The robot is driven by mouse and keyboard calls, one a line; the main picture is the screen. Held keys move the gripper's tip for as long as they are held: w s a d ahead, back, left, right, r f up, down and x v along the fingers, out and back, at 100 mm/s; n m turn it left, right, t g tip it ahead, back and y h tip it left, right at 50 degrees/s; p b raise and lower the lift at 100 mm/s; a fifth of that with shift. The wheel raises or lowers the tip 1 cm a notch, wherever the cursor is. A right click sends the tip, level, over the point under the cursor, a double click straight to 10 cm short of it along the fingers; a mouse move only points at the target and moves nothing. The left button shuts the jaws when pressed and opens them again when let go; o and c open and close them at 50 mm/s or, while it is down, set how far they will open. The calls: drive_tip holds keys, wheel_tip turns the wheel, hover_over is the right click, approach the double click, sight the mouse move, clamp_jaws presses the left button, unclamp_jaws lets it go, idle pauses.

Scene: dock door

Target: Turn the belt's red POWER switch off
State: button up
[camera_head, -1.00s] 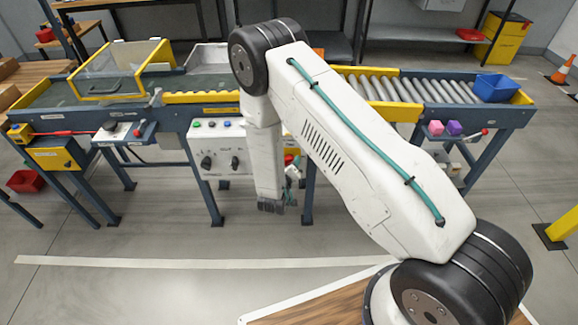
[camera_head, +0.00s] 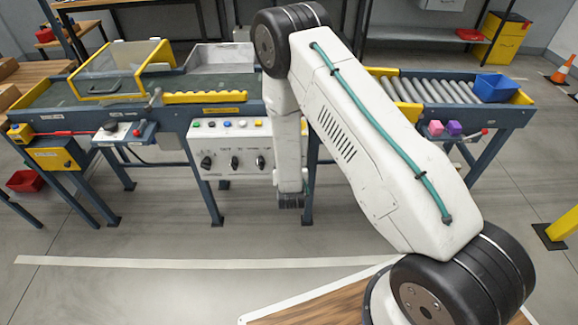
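The belt (camera_head: 210,84) runs along a blue-framed conveyor behind my arm. A white control panel (camera_head: 218,145) hangs on its front, with several small coloured buttons and black rotary knobs (camera_head: 235,162). I cannot make out a red POWER switch; the area right of the panel is covered by my arm. My gripper (camera_head: 290,203) points down in front of the panel's right end, small and dark at the tip. Its fingers are too small to tell open from shut, and I see nothing held.
A yellow box (camera_head: 55,156) with a red bar stands at the left. A clear yellow-framed guard (camera_head: 118,72) covers part of the belt. Rollers (camera_head: 425,90) lead to a blue bin (camera_head: 494,87) at the right. The floor in front is clear.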

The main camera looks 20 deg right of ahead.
idle(0.4)
drive_tip(key=o, duration=1)
drive_tip(key=shift+c, duration=0.2)
drive_tip(key=v, duration=0.7)
drive_tip(key=shift+s, duration=0.35)
drive_tip(key=shift+a+r, duration=0.1)
